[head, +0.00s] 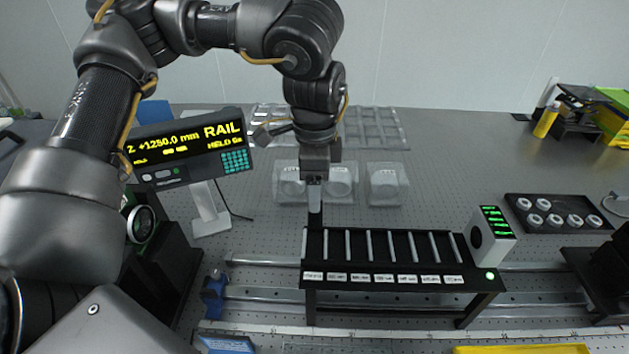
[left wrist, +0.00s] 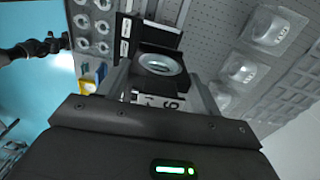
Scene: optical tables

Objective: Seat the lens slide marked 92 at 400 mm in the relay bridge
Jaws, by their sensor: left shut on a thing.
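The relay bridge (head: 385,281) is a long dark rack with pale bars across its top and a row of small white labels along its front. My left gripper (head: 314,176) points down over its left end, shut on a dark upright lens slide (head: 315,208). The slide's lower edge is at the bridge's back left corner; I cannot tell whether it touches or is in a slot. In the left wrist view the slide shows a round lens (left wrist: 161,65) and an inverted, partly hidden label (left wrist: 160,101). A dark arm, apparently my right, appears there with its gripper (left wrist: 62,42) too small to read.
A box with green text (head: 492,236) stands at the bridge's right end. A tray of round lenses (head: 515,213) lies further right. Clear cases (head: 388,184) sit behind the bridge. A RAIL display (head: 190,148) stands at left. Rails (head: 260,293) run beneath the bridge.

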